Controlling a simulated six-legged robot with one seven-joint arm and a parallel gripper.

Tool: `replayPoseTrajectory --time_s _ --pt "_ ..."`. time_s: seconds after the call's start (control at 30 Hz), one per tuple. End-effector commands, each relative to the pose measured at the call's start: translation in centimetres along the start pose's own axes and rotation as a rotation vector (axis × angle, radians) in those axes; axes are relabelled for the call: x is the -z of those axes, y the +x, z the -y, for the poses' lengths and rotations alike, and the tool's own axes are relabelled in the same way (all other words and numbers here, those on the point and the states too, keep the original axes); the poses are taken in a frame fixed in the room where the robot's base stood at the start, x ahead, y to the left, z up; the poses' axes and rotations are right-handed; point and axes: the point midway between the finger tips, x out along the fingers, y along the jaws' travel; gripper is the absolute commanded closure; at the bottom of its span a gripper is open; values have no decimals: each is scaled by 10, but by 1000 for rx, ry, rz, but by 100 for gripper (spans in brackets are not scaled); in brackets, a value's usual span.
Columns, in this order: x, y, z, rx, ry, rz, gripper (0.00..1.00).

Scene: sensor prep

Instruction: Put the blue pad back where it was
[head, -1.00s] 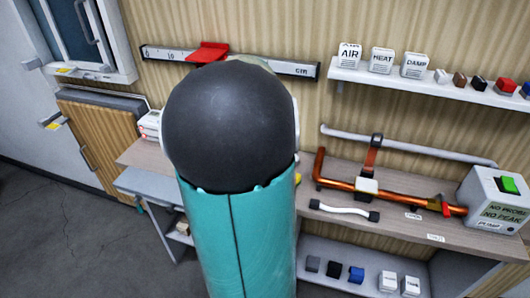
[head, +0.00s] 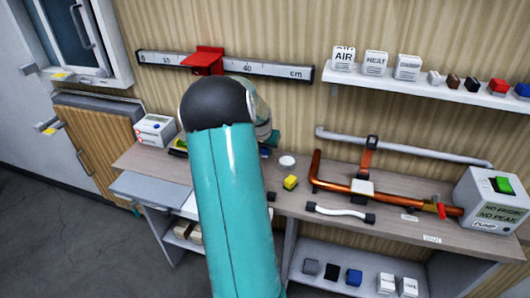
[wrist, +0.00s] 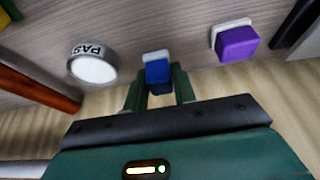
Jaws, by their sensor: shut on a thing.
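In the wrist view the blue pad (wrist: 158,74) is between the two fingers of my gripper (wrist: 160,88), which is shut on it. A pale piece (wrist: 156,56) shows right at the pad's far edge; I cannot tell whether the pad rests on it or is just above it. A purple pad (wrist: 238,42) with a similar pale piece behind it is to the right. In the head view my arm hides most of my gripper.
A white round PASS disc (wrist: 93,67) is left of my gripper, and a copper pipe (wrist: 35,88) lies farther left. In the head view a yellow block (head: 290,182) sits on the worktop (head: 385,216). A wall ruler (head: 285,68) with a red slider (head: 205,58) hangs above.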

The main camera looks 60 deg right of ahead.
Motion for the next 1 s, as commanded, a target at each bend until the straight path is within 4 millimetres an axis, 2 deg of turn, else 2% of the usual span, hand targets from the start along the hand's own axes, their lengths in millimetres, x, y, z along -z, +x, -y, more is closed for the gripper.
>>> replayPoseTrajectory --time_s 0.1,0.47,0.5,0.6,0.87,1.0 --pt "-7 14 0 0 -1 2 95" --pt "-9 18 0 0 -2 1 95" --pt "-9 18 0 0 -2 1 70" --pt "-9 18 0 0 -2 1 52" --pt "-8 18 0 0 -1 0 52" --pt "-6 10 1 2 -1 -2 52"
